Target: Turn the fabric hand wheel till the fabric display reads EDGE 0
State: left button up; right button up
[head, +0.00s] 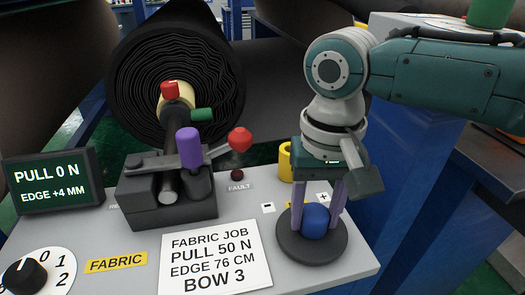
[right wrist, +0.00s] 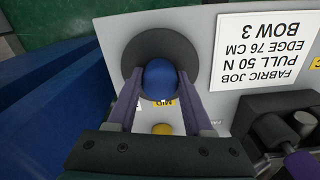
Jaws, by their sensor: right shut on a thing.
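The fabric hand wheel (head: 292,246) is a dark round disc at the right front of the grey panel, with a blue ball knob (head: 316,219) on it. My right gripper (head: 318,215) points down and is shut on the blue knob. In the right wrist view the knob (right wrist: 160,78) sits between the two purple fingers, above the dark disc (right wrist: 142,48). The fabric display (head: 52,181) at the left reads PULL 0 N and EDGE +4 MM. "-" and "+" marks show behind the wheel. My left gripper is not in view.
A job card (head: 215,258) lies left of the wheel. A lever with a red ball (head: 240,139) and a purple handle (head: 189,147) stand behind it. A yellow knob (head: 285,161) is close behind my gripper. A selector knob (head: 25,277) is at front left. A large black roll (head: 180,60) is behind.

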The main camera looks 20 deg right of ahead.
grip_shut()
jog(key=shift+r+n+p, duration=0.15)
jog(key=shift+n+p, duration=0.55)
jog(key=n+p, duration=0.2)
jog(key=n, duration=0.1)
jog(key=n+p, duration=0.1)
jog(key=n, duration=0.2)
jog(key=shift+n, duration=0.4)
jog(key=shift+n+p, duration=0.35)
jog(key=shift+n, duration=1.45)
